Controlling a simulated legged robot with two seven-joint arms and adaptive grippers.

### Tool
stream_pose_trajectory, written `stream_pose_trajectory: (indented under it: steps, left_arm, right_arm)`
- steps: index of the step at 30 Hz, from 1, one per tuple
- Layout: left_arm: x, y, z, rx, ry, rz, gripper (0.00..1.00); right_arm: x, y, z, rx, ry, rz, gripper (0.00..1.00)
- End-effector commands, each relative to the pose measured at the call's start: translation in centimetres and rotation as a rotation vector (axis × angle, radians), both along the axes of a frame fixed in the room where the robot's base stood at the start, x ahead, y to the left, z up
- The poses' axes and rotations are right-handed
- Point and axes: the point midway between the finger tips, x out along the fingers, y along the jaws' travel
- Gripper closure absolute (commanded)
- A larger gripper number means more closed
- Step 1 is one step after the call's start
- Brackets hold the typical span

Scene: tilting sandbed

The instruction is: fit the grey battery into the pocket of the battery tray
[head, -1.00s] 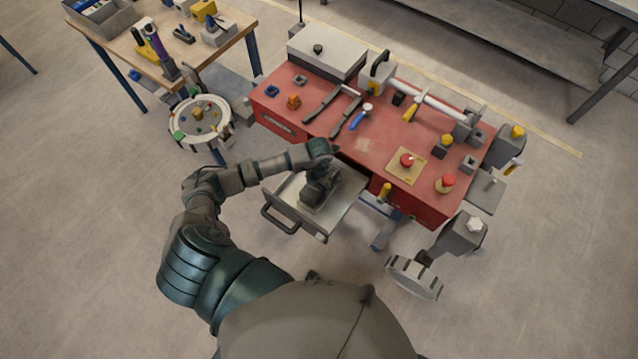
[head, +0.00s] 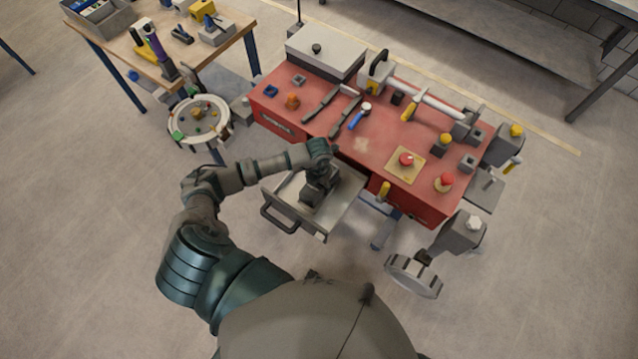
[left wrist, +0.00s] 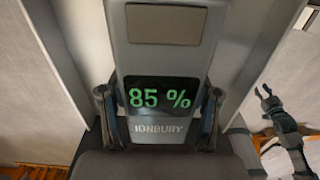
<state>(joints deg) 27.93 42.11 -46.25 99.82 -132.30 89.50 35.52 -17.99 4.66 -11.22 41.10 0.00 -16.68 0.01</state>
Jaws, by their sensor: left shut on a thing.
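The grey battery (left wrist: 170,55) fills the middle of the left wrist view, with a green "85 %" display and the word IONBURY. My left gripper (left wrist: 160,112) is shut on it, one finger at each side of the display. In the head view my left gripper (head: 318,188) reaches down over the pale metal battery tray (head: 346,196), which stands out from the front of the red bench. The battery's lower end and the pocket are hidden there. I cannot tell how deep the battery sits. My right gripper is not clearly seen.
The red bench (head: 362,146) behind the tray carries tools, knobs and blocks. The tray has a dark front handle (head: 278,220). A round table (head: 199,120) stands left, a grey handwheel (head: 413,276) right. A dark claw-ended shape (left wrist: 285,130), unclear, shows in the wrist view.

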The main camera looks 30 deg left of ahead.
Motion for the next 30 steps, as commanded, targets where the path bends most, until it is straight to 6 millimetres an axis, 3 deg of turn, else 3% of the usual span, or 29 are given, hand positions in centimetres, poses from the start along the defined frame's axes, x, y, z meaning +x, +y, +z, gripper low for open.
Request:
stream_pose_trajectory:
  steps: [27,28,30]
  left_arm:
    - [0.1,0.0,-1.5,-0.001,-0.004,0.000,1.00]
    - [0.1,0.0,-1.4,-0.001,-0.004,0.000,0.31]
    - [0.1,0.0,-1.4,-0.001,-0.004,0.000,0.13]
  right_arm:
    - [-0.3,-0.1,-1.2,-0.001,0.003,0.000,0.60]
    - [-0.3,-0.1,-1.1,-0.001,0.003,0.000,0.60]
    - [-0.3,-0.1,-1.1,-0.001,0.003,0.000,0.60]
